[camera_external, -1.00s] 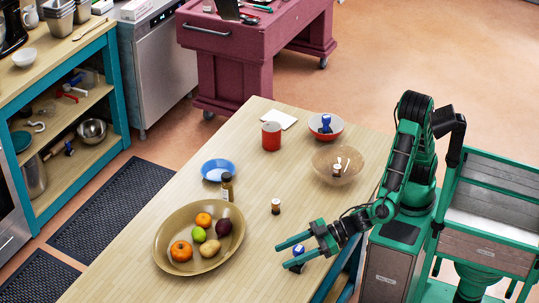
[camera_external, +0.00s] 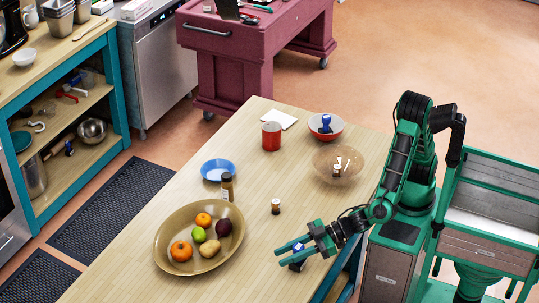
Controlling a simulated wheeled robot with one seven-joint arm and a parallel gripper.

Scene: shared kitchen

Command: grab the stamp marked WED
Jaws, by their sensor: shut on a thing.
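My gripper (camera_external: 279,257) is low over the front right edge of the wooden table (camera_external: 125,272), shut on a small stamp with a blue top (camera_external: 298,247). The fingers hide part of this stamp, and its dark lower part shows below them. Another blue-handled stamp (camera_external: 326,121) is in the red bowl (camera_external: 319,134). A small brown stamp-like piece with a dark top (camera_external: 276,206) stands on the table. A similar brown piece (camera_external: 337,170) is in the tan bowl (camera_external: 350,178). No marking is legible on any of them, so I cannot tell which reads WED.
A wide tan bowl (camera_external: 164,243) of fruit, with a small bottle (camera_external: 227,187) beside it, stands left of my gripper. A blue plate (camera_external: 209,169), a red mug (camera_external: 271,136) and white paper (camera_external: 279,119) are farther back. The table's near left part is bare.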

